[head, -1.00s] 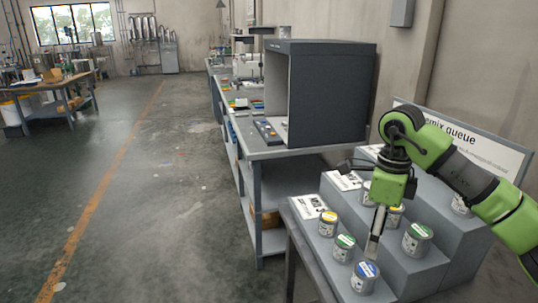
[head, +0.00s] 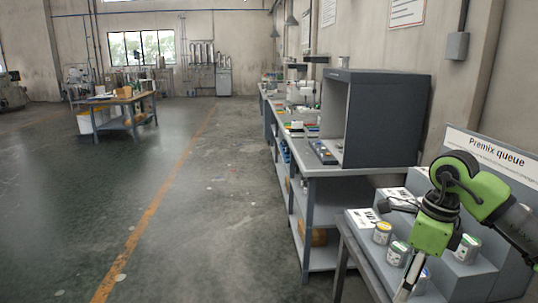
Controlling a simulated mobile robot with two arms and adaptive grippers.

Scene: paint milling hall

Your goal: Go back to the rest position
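My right gripper (head: 403,290) hangs from the green arm at the lower right, pointing down in front of the stepped grey stand (head: 369,262). Its fingers show edge-on at the bottom of the picture, so their opening cannot be told. No held object is visible. Small paint cans stand on the stand: a yellow-lidded can (head: 382,233), a green-lidded can (head: 398,253), another green-lidded can (head: 467,248) to the right, and one (head: 422,283) partly hidden behind the gripper. My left gripper is out of view.
A "Premix queue" sign (head: 495,153) stands behind the stand. A workbench (head: 345,171) with a dark open-fronted box (head: 385,118) lies beyond it. Open floor (head: 190,190) with an orange line (head: 165,200) lies to the left. A wooden table (head: 115,100) is farther back.

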